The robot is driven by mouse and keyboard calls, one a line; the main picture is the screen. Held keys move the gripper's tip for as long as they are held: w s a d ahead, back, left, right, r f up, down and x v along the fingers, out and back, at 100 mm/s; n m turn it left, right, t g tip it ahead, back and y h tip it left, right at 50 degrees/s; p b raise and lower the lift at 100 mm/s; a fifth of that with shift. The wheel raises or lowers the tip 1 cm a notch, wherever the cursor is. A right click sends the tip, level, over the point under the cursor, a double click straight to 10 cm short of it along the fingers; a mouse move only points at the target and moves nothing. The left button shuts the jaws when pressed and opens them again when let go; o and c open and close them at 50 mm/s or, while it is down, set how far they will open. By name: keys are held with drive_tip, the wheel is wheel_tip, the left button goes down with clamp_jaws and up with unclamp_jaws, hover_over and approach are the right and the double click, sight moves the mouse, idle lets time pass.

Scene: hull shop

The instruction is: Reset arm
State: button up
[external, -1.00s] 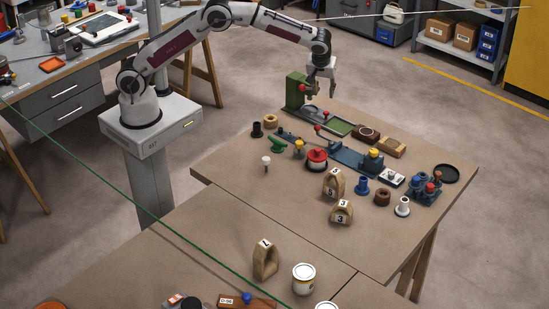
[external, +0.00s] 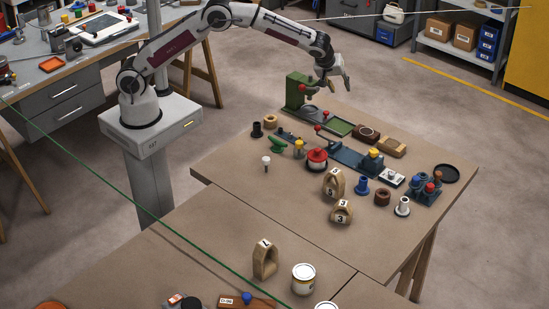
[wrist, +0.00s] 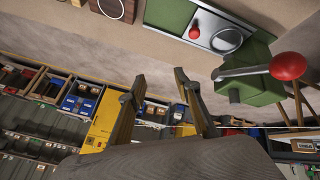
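My gripper (external: 340,84) is in the air above the far edge of the brown table (external: 245,180), just right of the green press-like fixture (external: 296,91). In the external view it is tilted, with its fingers pointing down and to the right. In the wrist view both fingers (wrist: 160,84) stand apart with nothing between them, so it is open and empty. The green fixture with its red-knobbed lever (wrist: 256,76) is to the right of the fingers there.
A blue-grey lever fixture (external: 350,156), a red-lidded pot (external: 316,159), a wooden block (external: 391,147) and numbered wooden arches (external: 334,183) stand on the table. Several small knobs and spools surround them. Shelves with boxes (external: 467,35) stand beyond open floor.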

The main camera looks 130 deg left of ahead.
drive_tip(key=w+d+r+m+t+y, duration=0.2)
drive_tip(key=w+d+r+m+t, duration=0.3)
drive_tip(key=w+r+t, duration=0.45)
drive_tip(key=w+d+r+m+h, duration=0.1)
drive_tip(key=d+r+m+h, duration=0.25)
drive_tip(key=d, duration=0.85)
drive_tip(key=d+r+m+h, duration=0.2)
drive_tip(key=d+m+h, duration=0.15)
drive_tip(key=d, duration=0.85)
drive_tip(key=s+d+f+m+g+h, duration=0.1)
drive_tip(key=s+d+m+g+h, duration=0.3)
drive_tip(key=s+d, duration=1.15)
drive_tip(key=s+d+m+y, duration=0.1)
drive_tip(key=s+d+m, duration=0.3)
drive_tip(key=s, duration=0.7)
drive_tip(key=s+d+m+y, duration=0.1)
drive_tip(key=s+d+m, duration=0.3)
drive_tip(key=s, duration=0.8)
drive_tip(key=shift+d+r, duration=0.45)
drive_tip(key=shift+d, duration=0.3)
